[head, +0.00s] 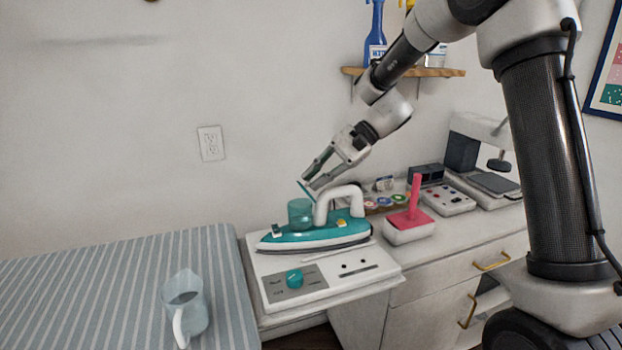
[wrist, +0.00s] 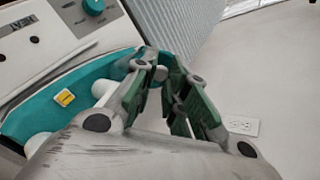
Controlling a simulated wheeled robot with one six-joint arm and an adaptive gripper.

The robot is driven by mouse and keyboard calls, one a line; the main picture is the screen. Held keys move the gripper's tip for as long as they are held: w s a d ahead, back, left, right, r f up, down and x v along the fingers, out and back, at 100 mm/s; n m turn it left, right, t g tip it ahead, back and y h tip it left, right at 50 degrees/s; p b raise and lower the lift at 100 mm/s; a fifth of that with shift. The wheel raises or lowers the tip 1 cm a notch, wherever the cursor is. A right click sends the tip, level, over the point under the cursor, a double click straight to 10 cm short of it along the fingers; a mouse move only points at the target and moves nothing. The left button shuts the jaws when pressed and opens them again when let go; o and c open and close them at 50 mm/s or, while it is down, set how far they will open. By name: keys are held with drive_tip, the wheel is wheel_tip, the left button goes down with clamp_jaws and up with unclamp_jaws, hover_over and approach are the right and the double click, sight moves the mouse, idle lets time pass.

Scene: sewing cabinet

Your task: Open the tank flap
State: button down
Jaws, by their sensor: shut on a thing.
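The teal and white iron (head: 318,236) rests on the white station, its white handle (head: 340,196) arching over the body. A translucent teal tank (head: 300,213) stands at its left part. The thin teal tank flap (head: 305,190) is tilted up above the tank. My gripper (head: 311,184) comes down from the upper right and is shut on the flap at its fingertips. In the wrist view, my gripper (wrist: 160,68) has its fingers over the iron (wrist: 65,98), and they hide the flap. The yellow button (wrist: 65,97) on the iron shows there.
The station (head: 275,262) has a teal knob (head: 294,279). A clear jug (head: 184,305) stands on the striped board (head: 110,275) at the left. A red-handled object (head: 411,225) and a control box (head: 441,200) sit right of the iron. A shelf (head: 430,72) holds bottles above.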

drive_tip(key=shift+w+d+y, duration=0.1)
drive_tip(key=shift+d+y, duration=0.2)
drive_tip(key=shift+y, duration=0.2)
drive_tip(key=c, duration=1.4)
unclamp_jaws()
drive_tip(key=shift+d, duration=0.1)
drive_tip(key=v, duration=1.2)
drive_tip(key=shift+w+f, duration=0.15)
drive_tip(key=shift+f, duration=0.1)
drive_tip(key=shift+o, duration=0.2)
